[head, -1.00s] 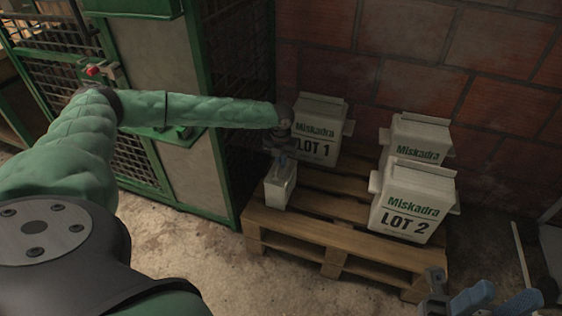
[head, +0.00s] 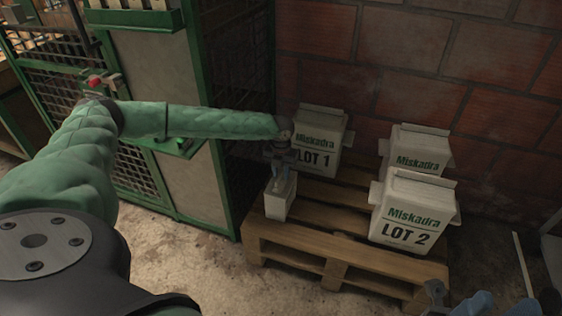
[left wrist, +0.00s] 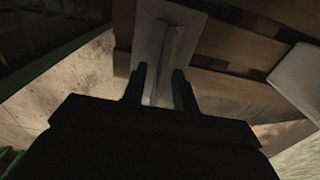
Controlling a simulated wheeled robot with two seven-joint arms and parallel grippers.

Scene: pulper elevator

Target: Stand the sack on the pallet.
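The small pale sack (head: 280,201) stands upright on the front left corner of the wooden pallet (head: 300,258). My left gripper (head: 281,168) points down over the sack's top. In the left wrist view, the left gripper (left wrist: 158,82) has its two dark fingers apart, with the sack's narrow top ridge (left wrist: 172,45) between them. I see a gap beside the ridge, so the fingers look open. Part of what looks like my right gripper (head: 455,302) shows at the bottom right edge, mostly cut off.
A sack marked LOT 1 (head: 318,155) stands at the pallet's back left. A sack marked LOT 2 (head: 412,222) stands front right, with another Miskadra sack (head: 417,160) behind it. A green-framed cage (head: 205,185) is left of the pallet, and a brick wall (head: 420,70) is behind.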

